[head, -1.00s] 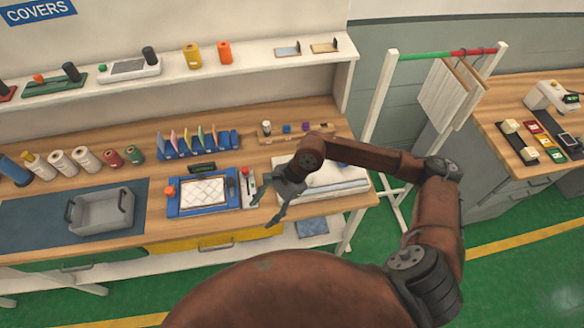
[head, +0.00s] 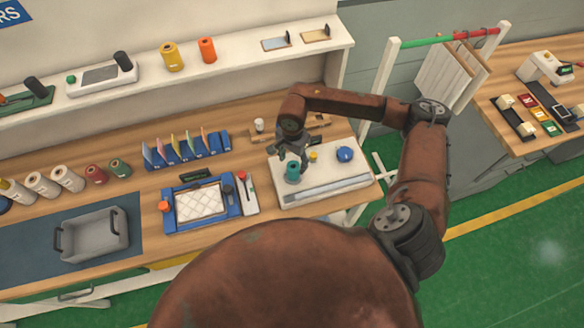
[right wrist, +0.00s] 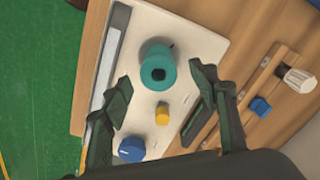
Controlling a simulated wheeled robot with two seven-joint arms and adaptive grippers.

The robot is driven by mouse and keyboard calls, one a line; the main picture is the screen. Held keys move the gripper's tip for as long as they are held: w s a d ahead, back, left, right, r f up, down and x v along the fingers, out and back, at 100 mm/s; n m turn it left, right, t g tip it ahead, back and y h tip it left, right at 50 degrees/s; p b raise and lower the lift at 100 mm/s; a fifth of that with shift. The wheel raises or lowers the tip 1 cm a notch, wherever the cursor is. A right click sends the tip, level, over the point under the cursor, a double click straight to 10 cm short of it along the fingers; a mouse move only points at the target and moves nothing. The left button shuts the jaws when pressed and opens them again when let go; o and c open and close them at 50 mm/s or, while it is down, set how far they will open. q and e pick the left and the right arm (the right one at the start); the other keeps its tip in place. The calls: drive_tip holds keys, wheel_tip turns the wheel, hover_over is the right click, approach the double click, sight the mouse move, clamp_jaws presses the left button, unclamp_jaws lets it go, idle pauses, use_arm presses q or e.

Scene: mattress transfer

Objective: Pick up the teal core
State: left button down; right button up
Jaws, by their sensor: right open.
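The teal core (head: 292,173), a short cylinder with a dark centre hole, stands on a white board (head: 335,180) at the right part of the bench. In the right wrist view, the teal core (right wrist: 157,72) lies ahead of and between the two fingertips. My right gripper (head: 291,158) points down above the core, open and empty. In the right wrist view its fingers (right wrist: 160,85) are spread wide; I cannot tell the exact height gap. My left gripper is in neither view.
A small yellow cylinder (right wrist: 162,114) and a blue knob (right wrist: 131,148) stand near the core. A grey bar (head: 325,189) runs along the board's front edge. Left of the board are a blue tray (head: 170,213) and a grey bin (head: 93,238).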

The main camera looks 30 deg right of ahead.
sight(293, 167)
wheel_tip(293, 167, down, 4)
drive_tip(key=shift+d+r+p, duration=0.1)
drive_tip(key=shift+r+p, duration=0.1)
drive_tip(key=shift+p, duration=0.6)
drive_tip(key=shift+s+f, duration=0.1)
drive_tip(key=shift+f, duration=0.7)
drive_tip(key=shift+c, duration=0.2)
drive_tip(key=c, duration=1.1)
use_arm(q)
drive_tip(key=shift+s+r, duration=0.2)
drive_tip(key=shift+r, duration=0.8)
use_arm(e)
drive_tip(key=shift+c, duration=0.6)
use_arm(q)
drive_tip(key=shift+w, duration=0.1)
